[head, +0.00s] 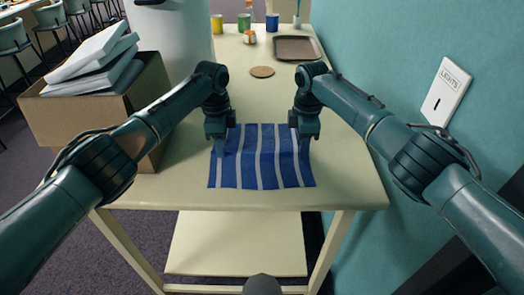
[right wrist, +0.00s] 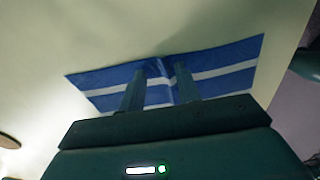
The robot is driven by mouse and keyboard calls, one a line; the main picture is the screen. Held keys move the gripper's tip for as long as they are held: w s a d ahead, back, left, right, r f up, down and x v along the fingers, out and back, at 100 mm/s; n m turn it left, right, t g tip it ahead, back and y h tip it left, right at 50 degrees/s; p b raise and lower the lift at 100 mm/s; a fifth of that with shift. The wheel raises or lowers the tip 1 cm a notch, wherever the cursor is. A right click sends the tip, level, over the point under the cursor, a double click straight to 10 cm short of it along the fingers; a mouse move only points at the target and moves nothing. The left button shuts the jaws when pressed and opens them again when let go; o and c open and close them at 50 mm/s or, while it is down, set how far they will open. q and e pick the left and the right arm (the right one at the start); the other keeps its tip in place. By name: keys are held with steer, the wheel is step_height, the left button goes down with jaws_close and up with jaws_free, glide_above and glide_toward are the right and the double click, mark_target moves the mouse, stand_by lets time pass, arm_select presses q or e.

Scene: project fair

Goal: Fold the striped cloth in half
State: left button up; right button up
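The blue cloth with white stripes (head: 262,172) lies at the near end of the cream table. Its near half is flat, and its stripes bend midway, where the far part looks slightly raised. My left gripper (head: 221,149) is at its left side and my right gripper (head: 304,146) at its right side, both towards the far edge.
A cardboard box (head: 148,125) with white packets stands left of the cloth, before a large white container (head: 172,40). A round coaster (head: 262,72), a brown tray (head: 297,48) and coloured cups stand farther back. A teal wall (head: 420,40) bounds the right.

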arm_select(q)
jaws_close()
arm_select(e)
jaws_close()
stand_by(0.4)
arm_select(q)
steer(key=shift+r, duration=0.15)
arm_select(e)
steer(key=shift+r, duration=0.1)
